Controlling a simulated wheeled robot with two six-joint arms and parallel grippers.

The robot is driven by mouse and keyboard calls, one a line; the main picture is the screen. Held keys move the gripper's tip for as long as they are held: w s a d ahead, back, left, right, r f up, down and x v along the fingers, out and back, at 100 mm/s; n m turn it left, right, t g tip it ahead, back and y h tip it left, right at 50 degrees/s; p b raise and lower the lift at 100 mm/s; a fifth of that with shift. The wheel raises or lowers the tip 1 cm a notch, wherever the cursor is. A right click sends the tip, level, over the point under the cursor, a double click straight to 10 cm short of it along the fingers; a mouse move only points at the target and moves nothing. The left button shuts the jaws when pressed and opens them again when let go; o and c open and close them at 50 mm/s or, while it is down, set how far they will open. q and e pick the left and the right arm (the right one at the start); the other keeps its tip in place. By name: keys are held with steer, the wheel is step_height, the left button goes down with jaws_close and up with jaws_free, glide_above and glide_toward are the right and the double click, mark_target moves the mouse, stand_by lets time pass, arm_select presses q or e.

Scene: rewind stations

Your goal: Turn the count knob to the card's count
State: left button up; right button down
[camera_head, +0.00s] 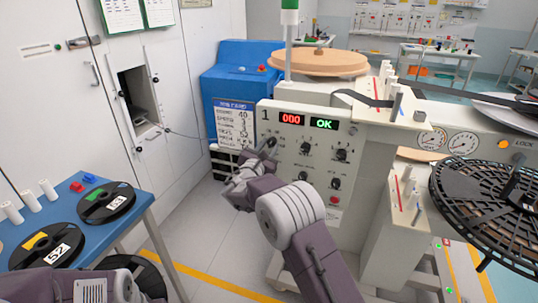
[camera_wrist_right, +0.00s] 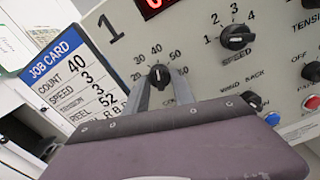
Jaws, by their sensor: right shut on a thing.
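The count knob (camera_wrist_right: 158,76) is a black dial on the pale machine panel (camera_wrist_right: 205,62), ringed by numbers from 20 to 60. My right gripper (camera_wrist_right: 161,86) has a finger on each side of it and is shut on it. A pale mark on the knob seems to point up toward 40, but it is small. The job card (camera_wrist_right: 75,80) left of the panel reads count 40, speed 3, tension 3, reel 52. In the head view my right gripper (camera_head: 267,148) reaches the panel's left side and hides the knob. Only part of my left arm shows; its gripper is out of view.
The panel display (camera_head: 291,119) reads 000 beside a green OK. The speed knob (camera_wrist_right: 236,37) sits right of the count knob, with the wind/back switch (camera_wrist_right: 251,100) below. A blue table (camera_head: 150,198) with reels stands at left. A large black reel (camera_head: 490,205) is at right.

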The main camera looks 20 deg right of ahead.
steer(key=shift+m, duration=0.3)
steer(key=c, duration=1.1)
jaws_free()
steer(key=shift+o, duration=0.2)
steer(key=v, duration=0.9)
